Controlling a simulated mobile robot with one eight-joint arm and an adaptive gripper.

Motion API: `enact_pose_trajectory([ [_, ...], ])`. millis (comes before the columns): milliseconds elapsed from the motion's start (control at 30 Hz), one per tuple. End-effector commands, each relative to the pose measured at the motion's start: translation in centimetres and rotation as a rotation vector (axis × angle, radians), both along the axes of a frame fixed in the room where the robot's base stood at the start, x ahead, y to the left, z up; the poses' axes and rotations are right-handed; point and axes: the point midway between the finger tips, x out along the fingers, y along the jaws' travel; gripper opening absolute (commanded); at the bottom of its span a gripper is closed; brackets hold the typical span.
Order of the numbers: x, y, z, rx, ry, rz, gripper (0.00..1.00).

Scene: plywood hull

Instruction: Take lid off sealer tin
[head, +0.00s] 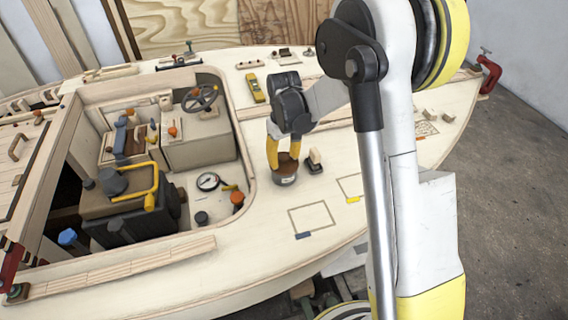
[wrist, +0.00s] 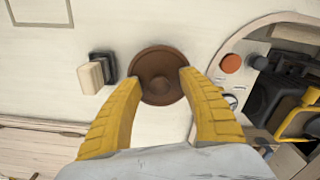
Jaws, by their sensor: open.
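The sealer tin (head: 286,178) stands on the pale plywood deck, right of the cockpit opening. Its round brown lid (head: 288,160) is on top; in the wrist view the lid (wrist: 160,75) is seen from above with a small raised middle. My gripper (head: 286,156) points down at the tin. In the wrist view the yellow fingers of my gripper (wrist: 160,76) are open, one on each side of the lid, their tips close to its rim. I cannot tell whether they touch it. The tin's body is hidden under the lid in the wrist view.
A block-handled dark tool (head: 314,161) stands just right of the tin; it shows left of the lid in the wrist view (wrist: 98,73). An orange-capped container (head: 238,199) and a round gauge (head: 208,182) sit to the left. Bare deck with a drawn rectangle (head: 312,218) lies in front.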

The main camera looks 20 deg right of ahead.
Motion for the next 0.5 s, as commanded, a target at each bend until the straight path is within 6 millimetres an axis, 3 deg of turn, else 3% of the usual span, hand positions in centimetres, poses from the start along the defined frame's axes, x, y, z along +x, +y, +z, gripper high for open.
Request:
enact_pose_trajectory([
  [67, 0.00, 0.01, 0.09, 0.000, 0.000, 0.000, 0.47],
  [200, 0.00, 0.01, 0.10, 0.000, 0.000, 0.000, 0.12],
  [500, 0.00, 0.01, 0.11, 0.000, 0.000, 0.000, 0.10],
])
